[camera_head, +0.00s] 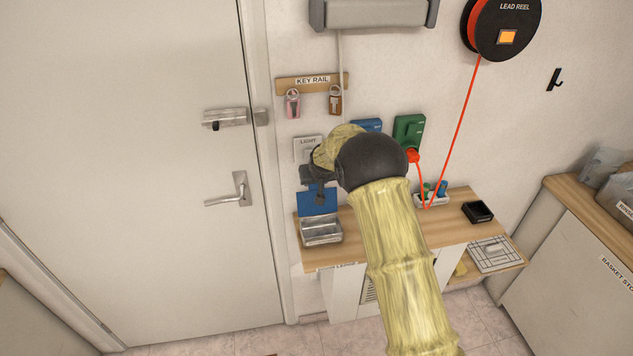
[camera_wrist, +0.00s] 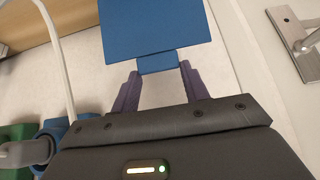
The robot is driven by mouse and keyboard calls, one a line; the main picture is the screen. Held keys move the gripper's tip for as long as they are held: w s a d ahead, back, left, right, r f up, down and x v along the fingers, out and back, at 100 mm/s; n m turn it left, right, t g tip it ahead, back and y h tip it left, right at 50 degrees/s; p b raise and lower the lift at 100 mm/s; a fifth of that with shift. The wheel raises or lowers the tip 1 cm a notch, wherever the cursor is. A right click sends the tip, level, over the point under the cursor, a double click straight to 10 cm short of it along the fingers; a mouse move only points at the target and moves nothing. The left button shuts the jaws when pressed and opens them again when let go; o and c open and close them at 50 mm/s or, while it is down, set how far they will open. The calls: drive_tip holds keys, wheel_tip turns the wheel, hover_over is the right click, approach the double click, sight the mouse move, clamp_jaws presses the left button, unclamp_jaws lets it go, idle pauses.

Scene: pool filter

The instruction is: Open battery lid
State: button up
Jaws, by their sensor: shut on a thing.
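The blue lid (camera_head: 317,204) stands raised, roughly upright, above the back of an open metal box (camera_head: 321,232) on the wooden worktop. In the wrist view the lid (camera_wrist: 157,30) is a flat blue plate with a narrower blue tab (camera_wrist: 157,63) on its edge. My gripper (camera_wrist: 158,70) is shut on this tab, one finger on each side. In the head view my gripper (camera_head: 318,186) is dark and partly merges with the lid's top. The lid's join to the box is too small to make out.
The wooden worktop (camera_head: 365,228) holds a small black box (camera_head: 478,212) at the right. A green wall unit (camera_head: 409,131) with a red cable is beside my arm. A key rail (camera_head: 312,83) hangs above. A door with a handle (camera_head: 240,190) is at the left.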

drive_tip(key=shift+w+r, duration=0.3)
drive_tip(key=shift+r, duration=0.05)
drive_tip(key=shift+a, duration=0.2)
drive_tip(key=o, duration=1.2)
drive_tip(key=shift+o, duration=1)
drive_tip(key=shift+f, duration=0.15)
drive_tip(key=shift+d+f, duration=0.15)
drive_tip(key=shift+d, duration=0.15)
drive_tip(key=shift+s+a+r, duration=0.2)
drive_tip(key=shift+s+r, duration=0.1)
drive_tip(key=b+v, duration=0.4)
drive_tip(key=v, duration=1.2)
drive_tip(key=shift+r, duration=0.3)
